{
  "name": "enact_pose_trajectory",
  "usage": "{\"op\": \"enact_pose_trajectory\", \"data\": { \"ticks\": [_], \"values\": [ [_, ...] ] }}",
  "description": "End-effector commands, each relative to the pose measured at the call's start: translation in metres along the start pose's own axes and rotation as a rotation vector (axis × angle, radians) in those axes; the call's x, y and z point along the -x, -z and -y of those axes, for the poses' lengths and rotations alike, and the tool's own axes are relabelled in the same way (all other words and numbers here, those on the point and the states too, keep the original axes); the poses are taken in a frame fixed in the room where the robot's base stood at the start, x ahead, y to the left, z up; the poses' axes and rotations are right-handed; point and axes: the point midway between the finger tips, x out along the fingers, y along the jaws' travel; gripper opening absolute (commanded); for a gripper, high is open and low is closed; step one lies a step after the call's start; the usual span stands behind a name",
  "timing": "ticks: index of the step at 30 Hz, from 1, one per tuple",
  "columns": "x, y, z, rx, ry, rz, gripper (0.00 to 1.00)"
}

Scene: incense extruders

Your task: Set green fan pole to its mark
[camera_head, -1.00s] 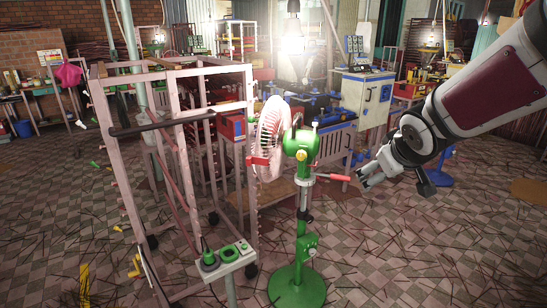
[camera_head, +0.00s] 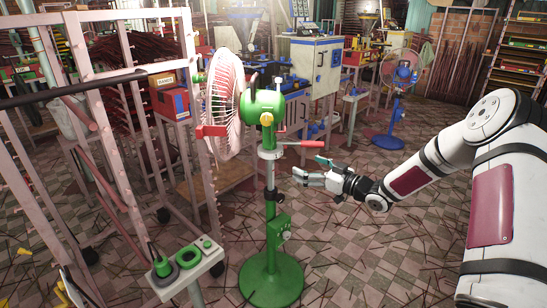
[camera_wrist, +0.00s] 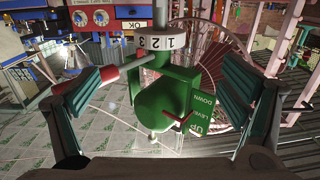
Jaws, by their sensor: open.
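The green fan (camera_head: 262,115) stands upright on a round green base, with a pink grille (camera_head: 226,105) at its left. Its pole (camera_head: 270,180) has a collar and a red lever (camera_head: 300,143) pointing right. A green box (camera_head: 279,230) sits lower on the pole. My gripper (camera_head: 308,168) is open and empty, right of the pole and slightly below the lever. In the wrist view, green housing (camera_wrist: 165,105) labelled UP, LEVEL and DOWN shows between the open fingers, with a white 1-2-3 collar (camera_wrist: 162,42) and the red lever (camera_wrist: 103,80). Contact with the fan is not visible.
A pale metal rack (camera_head: 105,140) stands close on the left. A post with a green-buttoned panel (camera_head: 187,265) stands at front left. A blue-based fan (camera_head: 397,95) is farther back right. Thin sticks litter the tiled floor; floor right of the pole is otherwise open.

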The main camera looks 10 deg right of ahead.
Motion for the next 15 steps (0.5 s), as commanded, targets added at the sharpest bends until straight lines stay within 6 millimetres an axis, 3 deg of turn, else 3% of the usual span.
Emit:
{"op": "enact_pose_trajectory", "data": {
  "ticks": [7,15],
  "values": [
    [-0.01,-0.004,0.0,-0.009,0.011,-0.034,0.91],
    [-0.059,-0.003,0.001,-0.01,0.011,-0.032,0.91]
  ]
}}
